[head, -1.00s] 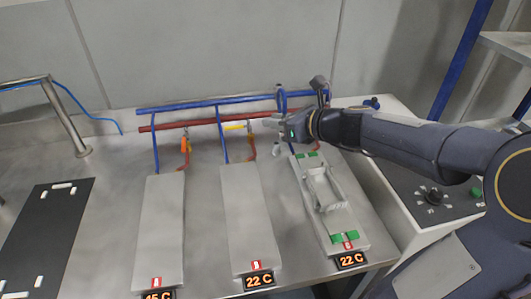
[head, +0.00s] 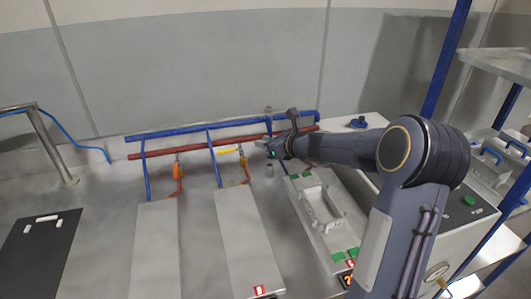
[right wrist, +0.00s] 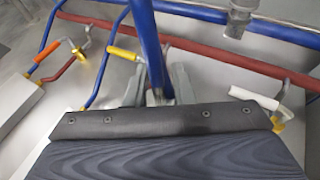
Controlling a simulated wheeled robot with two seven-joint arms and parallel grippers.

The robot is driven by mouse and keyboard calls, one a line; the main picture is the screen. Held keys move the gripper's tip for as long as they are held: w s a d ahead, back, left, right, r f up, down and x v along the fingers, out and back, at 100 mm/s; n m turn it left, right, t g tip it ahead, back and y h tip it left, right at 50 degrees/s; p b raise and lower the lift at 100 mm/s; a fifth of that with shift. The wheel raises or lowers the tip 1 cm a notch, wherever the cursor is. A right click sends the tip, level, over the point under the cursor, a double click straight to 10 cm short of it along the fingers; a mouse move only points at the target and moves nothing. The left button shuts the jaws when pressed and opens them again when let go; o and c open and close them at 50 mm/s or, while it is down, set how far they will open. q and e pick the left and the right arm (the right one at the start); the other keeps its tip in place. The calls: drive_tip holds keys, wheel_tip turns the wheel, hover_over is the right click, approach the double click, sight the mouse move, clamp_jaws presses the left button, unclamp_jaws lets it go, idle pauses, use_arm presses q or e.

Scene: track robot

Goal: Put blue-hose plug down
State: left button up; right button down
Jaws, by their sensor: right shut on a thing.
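My right gripper (head: 268,150) is above the bench near the back end of the right-hand plate with the grey bracket (head: 322,207). In the right wrist view its grey fingers (right wrist: 159,92) are shut on the end of a blue hose (right wrist: 149,45), which runs up out of the picture. The plug itself is mostly hidden by the fingers and wrist. A small grey piece (head: 270,168) shows just under the gripper in the head view; I cannot tell whether it is the plug. My left gripper is not in view.
Blue and red pipes (head: 190,147) run behind the plates. Valves with an orange handle (right wrist: 48,50), a yellow handle (right wrist: 122,54) and a white handle (right wrist: 254,97) stand near the gripper. A black board (head: 40,250) lies at left. Bare bench lies between the plates.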

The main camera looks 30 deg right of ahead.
drive_tip(key=shift+w+d+f+b, duration=0.1)
drive_tip(key=shift+w+f+b, duration=0.15)
drive_tip(key=shift+f, duration=0.75)
drive_tip(key=shift+w+d+f+b, duration=0.1)
drive_tip(key=shift+f+b, duration=0.15)
drive_tip(key=shift+f, duration=0.7)
drive_tip(key=shift+f+b, duration=0.65)
drive_tip(key=shift+b, duration=0.05)
drive_tip(key=c, duration=1.2)
unclamp_jaws()
drive_tip(key=shift+c, duration=0.2)
drive_tip(key=shift+r, duration=0.15)
